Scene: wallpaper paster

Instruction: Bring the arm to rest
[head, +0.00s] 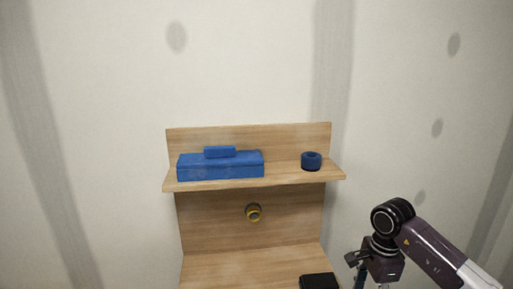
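My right arm comes in from the lower right and bends down at a round black joint. My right gripper (368,280) hangs below that joint, at the bottom edge of the head view, just right of the wooden shelf unit (212,225). Its fingertips are cut off by the frame edge, so I cannot tell whether it is open or shut or whether it holds anything. My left arm and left gripper are not in view.
A blue toolbox (220,167) and a dark blue roll (311,161) sit on the upper shelf. A yellow and black round item (253,212) is at the back panel below. A black item (320,282) lies on the lower surface, near my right gripper. Pale walls stand behind.

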